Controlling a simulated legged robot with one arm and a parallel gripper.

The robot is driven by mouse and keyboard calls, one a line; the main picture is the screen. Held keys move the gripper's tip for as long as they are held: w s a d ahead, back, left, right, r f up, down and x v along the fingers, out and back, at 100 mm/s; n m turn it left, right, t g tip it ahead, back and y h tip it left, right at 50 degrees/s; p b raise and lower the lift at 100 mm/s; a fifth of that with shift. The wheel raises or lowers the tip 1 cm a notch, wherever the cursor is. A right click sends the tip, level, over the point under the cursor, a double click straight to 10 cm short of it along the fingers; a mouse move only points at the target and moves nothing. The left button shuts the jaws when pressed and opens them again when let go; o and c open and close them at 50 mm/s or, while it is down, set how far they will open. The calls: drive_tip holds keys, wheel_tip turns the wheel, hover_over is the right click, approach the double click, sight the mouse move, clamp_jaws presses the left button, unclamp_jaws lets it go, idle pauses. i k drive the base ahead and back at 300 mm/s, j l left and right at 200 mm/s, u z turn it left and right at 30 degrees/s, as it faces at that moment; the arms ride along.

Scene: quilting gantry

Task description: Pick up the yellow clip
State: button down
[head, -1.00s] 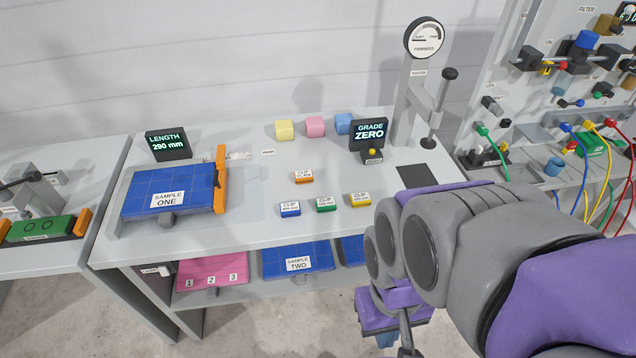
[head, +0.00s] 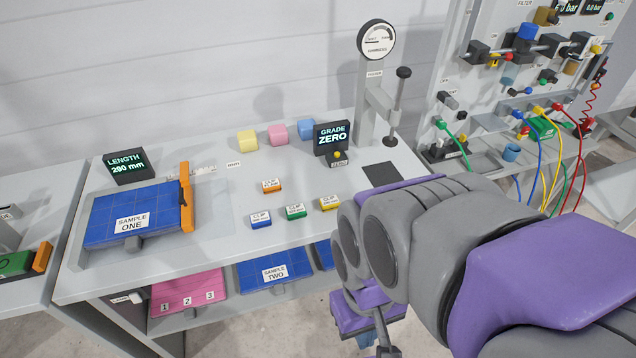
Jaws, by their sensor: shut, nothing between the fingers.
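The yellow clip (head: 329,203) lies on the grey bench top, right of the green clip (head: 295,212) and close to my arm's grey joints. It has a white label on top. A blue clip (head: 261,220) and an orange clip (head: 271,186) lie to its left. My gripper (head: 374,338) hangs low at the bottom of the view, below the bench top's level and in front of the bench. It is shut and empty, well apart from the yellow clip. My arm partly hides it, and its fingertips are hard to make out.
The bench (head: 225,242) carries a blue sample board (head: 105,237) at left, coloured cubes (head: 278,135) at the back and a gauge stand (head: 366,95) at right. A lower shelf holds a pink board (head: 190,285). A hose panel (head: 505,75) stands at right.

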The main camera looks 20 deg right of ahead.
sight(327, 204)
drive_tip(key=l+u, duration=0.3)
drive_tip(key=l, duration=0.45)
drive_tip(key=l+u, duration=0.3)
drive_tip(key=l, duration=0.45)
